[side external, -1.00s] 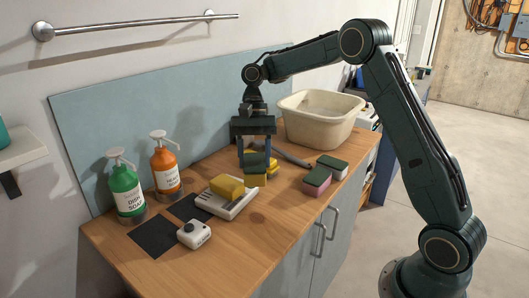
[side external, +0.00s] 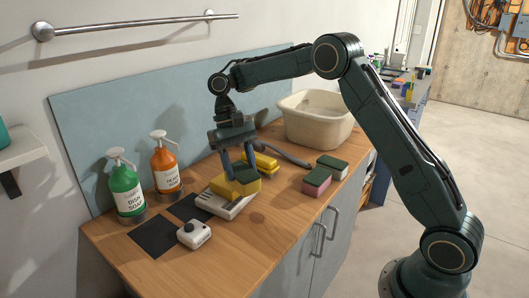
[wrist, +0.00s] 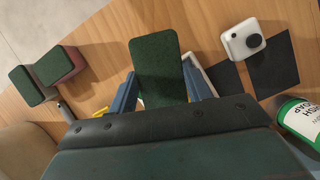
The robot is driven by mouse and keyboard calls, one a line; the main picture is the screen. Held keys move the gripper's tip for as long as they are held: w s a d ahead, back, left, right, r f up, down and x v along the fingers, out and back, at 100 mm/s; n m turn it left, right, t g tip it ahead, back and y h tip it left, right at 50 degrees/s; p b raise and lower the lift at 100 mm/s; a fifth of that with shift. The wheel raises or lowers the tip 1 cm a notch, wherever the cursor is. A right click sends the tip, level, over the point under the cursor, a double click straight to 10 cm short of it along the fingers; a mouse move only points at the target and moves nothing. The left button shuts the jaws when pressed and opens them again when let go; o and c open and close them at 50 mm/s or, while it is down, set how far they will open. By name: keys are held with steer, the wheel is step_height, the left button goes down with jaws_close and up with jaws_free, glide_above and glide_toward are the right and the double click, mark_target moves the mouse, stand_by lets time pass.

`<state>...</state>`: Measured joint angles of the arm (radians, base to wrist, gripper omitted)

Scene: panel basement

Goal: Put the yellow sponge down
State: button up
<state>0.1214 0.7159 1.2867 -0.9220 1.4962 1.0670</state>
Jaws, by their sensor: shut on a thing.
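My gripper (side external: 239,170) is shut on a yellow sponge (side external: 249,187) with a dark green scouring top. In the wrist view the green top (wrist: 159,65) lies between my blue fingers. The held sponge is over a pale tray (side external: 235,209) on the counter. Another yellow block, looking like a sponge (side external: 216,186), lies on that tray, partly hidden behind the held one. I cannot tell whether the two touch, or whether the held sponge touches the tray.
Green (side external: 128,191) and orange (side external: 166,168) soap bottles stand at the left. Dark mats (side external: 152,238) and a white device (side external: 194,234) lie in front. Two green-topped sponges, one pink (side external: 315,187), a yellow item (side external: 266,162) and a cream basin (side external: 318,128) are right.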

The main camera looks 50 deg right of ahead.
mark_target(242, 181)
steer(key=shift+s+a, duration=0.1)
steer(key=shift+a, duration=0.05)
steer(key=shift+s+a+f+n+h, duration=0.1)
steer(key=shift+s+a+n+h, duration=0.25)
steer(key=shift+a+n, duration=0.4)
steer(key=shift+s+a+f+n, duration=0.15)
steer(key=shift+s+a+n, duration=0.55)
steer(key=shift+a, duration=0.3)
steer(key=shift+s+f+n+h, duration=0.45)
steer(key=shift+s+f, duration=0.1)
steer(key=shift+s, duration=0.2)
steer(key=shift+m, duration=0.3)
steer(key=d+f, duration=0.1)
steer(key=d, duration=0.1)
steer(key=d+f, duration=0.1)
steer(key=d, duration=0.1)
steer(key=shift+s+d+f, duration=0.1)
steer(key=shift+s+f, duration=0.05)
steer(key=shift+f, duration=0.15)
steer(key=shift+d, duration=3.5)
steer(key=shift+a, duration=3.5)
